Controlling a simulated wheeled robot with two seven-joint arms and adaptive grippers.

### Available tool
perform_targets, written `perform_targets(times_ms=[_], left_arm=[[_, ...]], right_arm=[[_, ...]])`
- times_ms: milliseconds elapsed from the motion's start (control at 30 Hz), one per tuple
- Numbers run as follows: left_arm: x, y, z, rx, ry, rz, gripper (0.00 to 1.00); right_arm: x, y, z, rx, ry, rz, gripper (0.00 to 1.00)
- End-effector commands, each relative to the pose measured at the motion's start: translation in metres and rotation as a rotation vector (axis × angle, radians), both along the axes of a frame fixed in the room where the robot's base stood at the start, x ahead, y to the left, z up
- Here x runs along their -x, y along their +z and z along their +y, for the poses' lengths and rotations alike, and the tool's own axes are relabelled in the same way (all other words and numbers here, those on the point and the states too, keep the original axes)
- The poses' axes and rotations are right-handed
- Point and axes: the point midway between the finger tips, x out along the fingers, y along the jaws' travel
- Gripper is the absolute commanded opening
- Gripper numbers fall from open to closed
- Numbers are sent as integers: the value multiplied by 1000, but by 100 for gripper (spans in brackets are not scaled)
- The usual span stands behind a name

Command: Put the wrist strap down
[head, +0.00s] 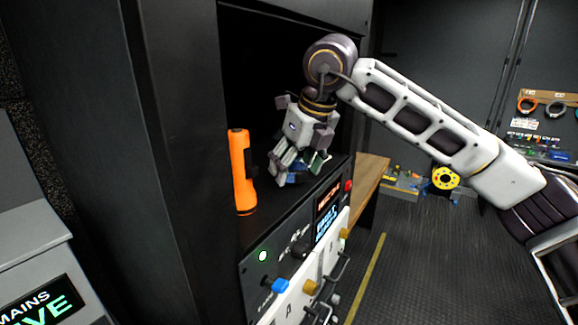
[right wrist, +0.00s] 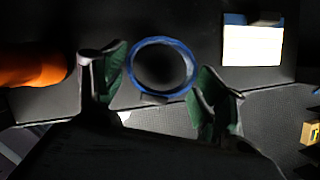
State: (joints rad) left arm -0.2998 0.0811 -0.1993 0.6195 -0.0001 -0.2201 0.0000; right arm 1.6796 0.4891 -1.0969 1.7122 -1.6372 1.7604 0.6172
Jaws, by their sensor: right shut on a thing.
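The wrist strap shows as a blue ring (right wrist: 131,66) between the two green-padded fingers of my right gripper (right wrist: 162,78) in the right wrist view. In the head view my right gripper (head: 298,170) points down over the black top of the equipment unit (head: 262,232), at the opening of the dark rack. It is shut on the strap, of which only small blue patches (head: 293,179) show below the fingers. I cannot tell whether the strap touches the surface. My left gripper is not in view.
An orange torch (head: 241,172) stands upright on the unit, left of my right gripper; it also shows in the right wrist view (right wrist: 30,68). The unit's front has knobs, handles and lit displays. A wooden bench (head: 370,180) and a pegboard (head: 545,118) are farther right.

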Motion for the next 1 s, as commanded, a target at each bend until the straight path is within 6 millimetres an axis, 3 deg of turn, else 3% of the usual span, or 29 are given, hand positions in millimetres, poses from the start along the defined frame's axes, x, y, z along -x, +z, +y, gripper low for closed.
perform_targets(times_ms=[367,600,1000], left_arm=[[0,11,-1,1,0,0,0],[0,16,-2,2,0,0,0],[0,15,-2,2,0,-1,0]], right_arm=[[-23,1,16,0,-1,1,51],[-22,-12,15,1,0,1,51],[-22,-15,15,0,-1,0,51]])
